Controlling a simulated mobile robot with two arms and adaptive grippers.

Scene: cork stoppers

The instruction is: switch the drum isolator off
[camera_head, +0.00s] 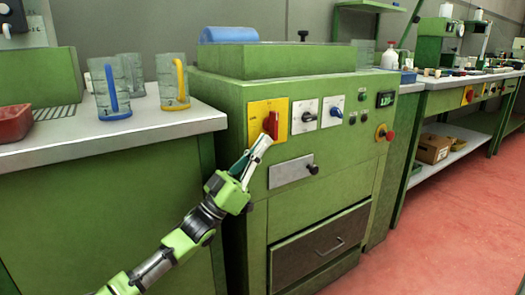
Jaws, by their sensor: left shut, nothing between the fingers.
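The drum isolator is a red rotary handle (272,124) on a yellow plate (255,111), on the upper left of the green machine's front (225,110). The handle looks roughly upright, tilted a little. My left gripper (264,141) is shut and empty. Its fingertips are at the lower end of the red handle, close to it or touching; I cannot tell which. The fingers cover part of the plate's lower edge. The plate's markings are too small to read. My right gripper does not show.
Right of the isolator are a black-handled switch (305,116), a blue knob (335,112), a display (385,99) and a red emergency button (387,135). A metal latch plate (290,171) sits below. Glass mugs (172,82) stand on the left bench (150,125). The red floor at right is clear.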

